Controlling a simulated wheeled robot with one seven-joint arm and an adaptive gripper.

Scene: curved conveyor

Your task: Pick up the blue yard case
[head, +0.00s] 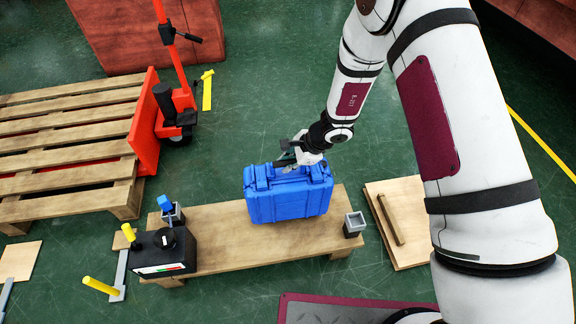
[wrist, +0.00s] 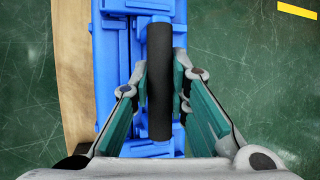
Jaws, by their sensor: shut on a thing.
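The blue yard case (head: 288,196) is a hard case with latches and a dark handle. In the head view it is upright over the low wooden bench (head: 225,236); I cannot tell whether its base touches the wood. My gripper (head: 294,166) is at the top of the case, coming from the upper right. In the wrist view my gripper (wrist: 160,85) has its teal-padded fingers on both sides of the black handle (wrist: 160,60), shut on it. The blue case body (wrist: 113,60) shows beneath the handle. The handle is mostly hidden in the head view.
A black box with a dial (head: 165,252) sits on the bench's left end. Small grey cups (head: 353,224) stand near the bench's ends. A wooden pallet (head: 60,150) on a red pallet jack (head: 178,110) is at left. A wooden board (head: 402,205) lies right of the bench.

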